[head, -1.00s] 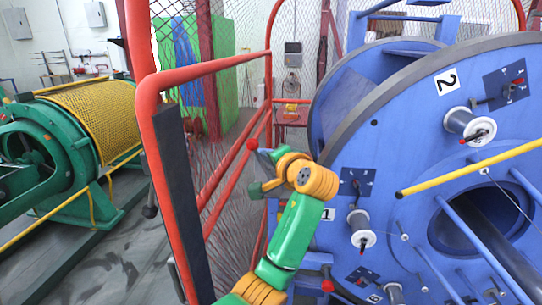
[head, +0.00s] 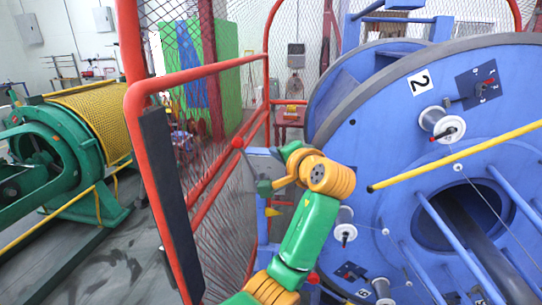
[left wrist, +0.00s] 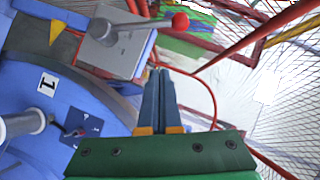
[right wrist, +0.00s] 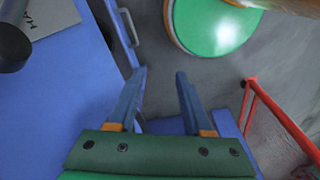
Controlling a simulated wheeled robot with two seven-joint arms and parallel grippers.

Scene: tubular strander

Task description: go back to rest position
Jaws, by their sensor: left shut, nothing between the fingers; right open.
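My left gripper (head: 267,186) is in front of the red mesh guard, left of the big blue drum (head: 385,150). In the left wrist view its fingers (left wrist: 160,78) are together and empty. A grey box (left wrist: 113,48) with a lever and a red ball knob (left wrist: 180,20) is beyond the fingertips, up and left. The knob also shows in the head view (head: 238,142), left of my gripper. My right gripper (right wrist: 160,75) shows only in the right wrist view. It is open and empty, with grey floor between its fingers and a blue surface (right wrist: 60,110) to the left.
The red guard frame (head: 205,72) stands close on the left of my left arm. A yellow bar (head: 455,155) crosses before the drum. A green machine with a yellow mesh cover (head: 95,110) stands far left. A red rail (right wrist: 285,120) is right of my right gripper.

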